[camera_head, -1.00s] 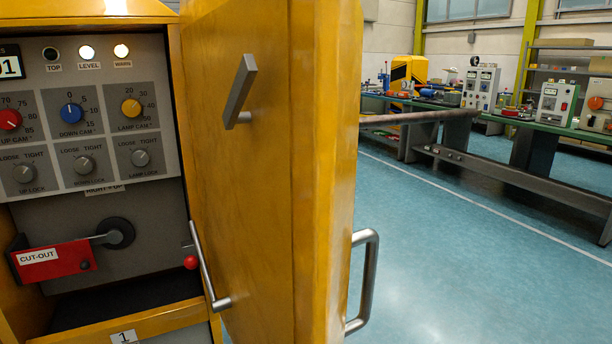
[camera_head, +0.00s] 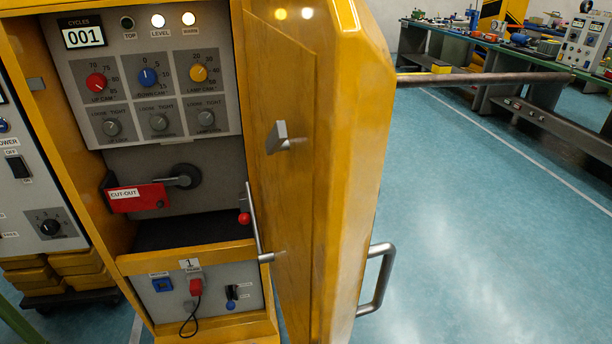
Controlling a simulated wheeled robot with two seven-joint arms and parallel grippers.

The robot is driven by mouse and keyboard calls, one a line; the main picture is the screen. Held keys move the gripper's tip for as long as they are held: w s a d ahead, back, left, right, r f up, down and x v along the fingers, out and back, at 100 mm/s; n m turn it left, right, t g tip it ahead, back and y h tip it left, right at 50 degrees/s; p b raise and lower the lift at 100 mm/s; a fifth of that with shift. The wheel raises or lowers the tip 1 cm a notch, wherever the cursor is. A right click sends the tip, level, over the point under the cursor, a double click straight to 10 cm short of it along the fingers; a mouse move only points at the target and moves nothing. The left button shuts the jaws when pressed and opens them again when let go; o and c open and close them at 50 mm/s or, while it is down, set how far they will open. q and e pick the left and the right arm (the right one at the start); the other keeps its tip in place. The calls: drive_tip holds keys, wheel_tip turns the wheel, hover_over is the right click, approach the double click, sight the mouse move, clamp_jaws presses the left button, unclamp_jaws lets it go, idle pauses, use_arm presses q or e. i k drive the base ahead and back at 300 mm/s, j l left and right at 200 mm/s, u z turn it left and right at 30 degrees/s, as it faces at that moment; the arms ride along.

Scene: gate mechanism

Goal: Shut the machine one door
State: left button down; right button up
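The machine one door (camera_head: 345,150) is yellow and stands open, swung out toward me on the right side of the yellow cabinet (camera_head: 70,110). A grey bar handle (camera_head: 378,280) sits on its outer side. A grey latch handle (camera_head: 279,137) sticks out from its inner face. A thin metal rod (camera_head: 254,220) with a red knob (camera_head: 244,218) runs beside the door's inner face at the cabinet opening. The label "1" (camera_head: 190,264) is on the cabinet's sill. Neither of my grippers shows in the view.
Inside the cabinet are a knob panel (camera_head: 152,85) and a red CUT-OUT lever (camera_head: 138,197). A lower panel (camera_head: 198,290) has a plug and cable. A grey machine (camera_head: 30,180) stands at left. Blue floor (camera_head: 470,230) is open at right, with workbenches (camera_head: 480,50) beyond.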

sight(325, 68)
drive_tip(key=l+u, duration=0.35)
drive_tip(key=l, duration=0.15)
drive_tip(key=l+u, duration=0.4)
drive_tip(key=k+l+u, duration=0.1)
drive_tip(key=l+u, duration=0.25)
drive_tip(key=l, duration=0.2)
